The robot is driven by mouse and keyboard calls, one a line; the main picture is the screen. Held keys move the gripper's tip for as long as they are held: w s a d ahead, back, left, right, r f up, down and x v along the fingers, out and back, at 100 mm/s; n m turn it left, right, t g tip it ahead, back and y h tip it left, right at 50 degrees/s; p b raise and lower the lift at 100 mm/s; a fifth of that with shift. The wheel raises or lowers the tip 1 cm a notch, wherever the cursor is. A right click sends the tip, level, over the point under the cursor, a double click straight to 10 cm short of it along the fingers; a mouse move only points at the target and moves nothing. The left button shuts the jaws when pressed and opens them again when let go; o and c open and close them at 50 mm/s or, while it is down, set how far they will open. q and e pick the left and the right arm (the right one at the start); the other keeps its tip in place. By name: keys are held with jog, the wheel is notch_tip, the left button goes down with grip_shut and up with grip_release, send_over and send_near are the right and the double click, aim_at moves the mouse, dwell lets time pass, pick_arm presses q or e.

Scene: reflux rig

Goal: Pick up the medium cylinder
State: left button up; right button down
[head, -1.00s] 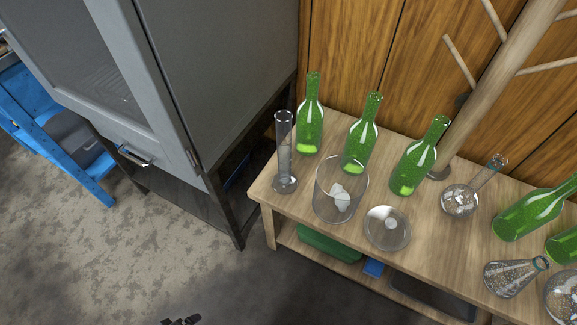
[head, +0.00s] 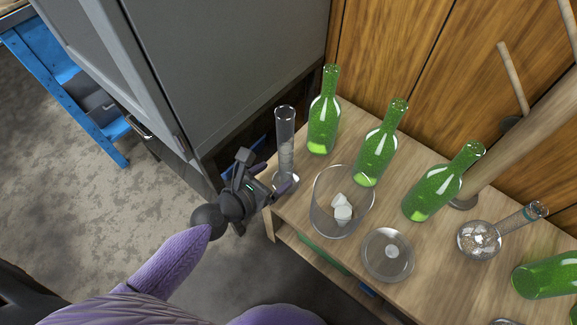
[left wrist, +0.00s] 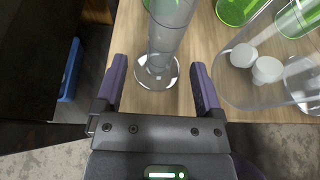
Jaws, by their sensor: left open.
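The medium cylinder is a tall clear glass cylinder (head: 285,145) with a round foot, standing upright at the left end of the wooden table. It also shows in the left wrist view (left wrist: 167,40), straight ahead between the finger lines, with its foot (left wrist: 156,71) on the table. My left gripper (head: 268,187) is at the table's left edge, just left of the cylinder's lower part. In the left wrist view the open left gripper (left wrist: 158,85) has a finger on each side of the cylinder's foot, with nothing held. My right gripper is not in view.
A wide glass beaker (head: 322,215) with white pieces inside stands close to the right of the cylinder. A green bottle (head: 323,125) stands behind it. A round glass dish (head: 388,255), more bottles and a flask (head: 479,240) stand further right. A grey cabinet (head: 230,70) rises at left.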

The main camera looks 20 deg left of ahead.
aim_at(281, 172)
pick_arm(q)
jog(key=b+x, duration=0.1)
jog(key=x, duration=0.3)
jog(key=shift+w+d+f+b, duration=0.2)
jog(key=shift+f+b, duration=0.05)
jog(key=shift+b, duration=0.05)
jog(key=shift+w+r, duration=0.1)
jog(key=shift+w, duration=0.05)
grip_shut()
